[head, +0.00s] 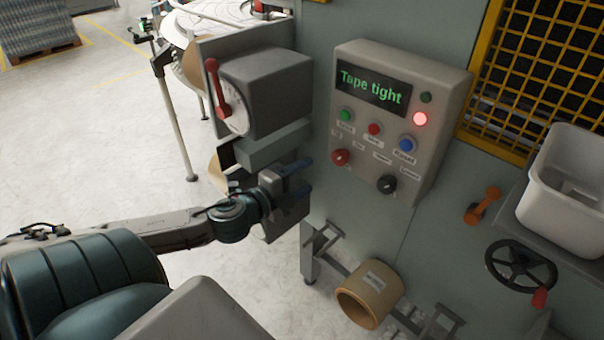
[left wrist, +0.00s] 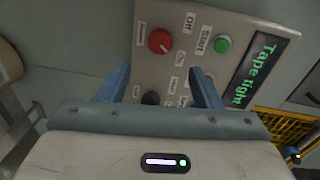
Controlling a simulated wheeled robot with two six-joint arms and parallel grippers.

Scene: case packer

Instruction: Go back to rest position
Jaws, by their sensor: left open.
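My left gripper (head: 296,178) is at the middle of the head view, left of and below the control panel (head: 428,150). Its two blue fingers are apart with nothing between them. In the left wrist view the open fingers (left wrist: 163,85) point toward the panel's red knob (left wrist: 160,41) and black knob (left wrist: 151,97). I cannot tell the exact gap, but no contact shows. The panel's display (head: 373,90) reads "Tape tight", and a red lamp (head: 420,119) is lit. My right gripper is in neither view.
A grey box with a dial and red lever (head: 218,88) stands just behind my left gripper. A tape roll (head: 369,293) hangs below the panel. An orange handle (head: 482,205), a black handwheel (head: 521,267) and a white bin (head: 560,190) are at the right. Open floor (head: 90,140) lies at the left.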

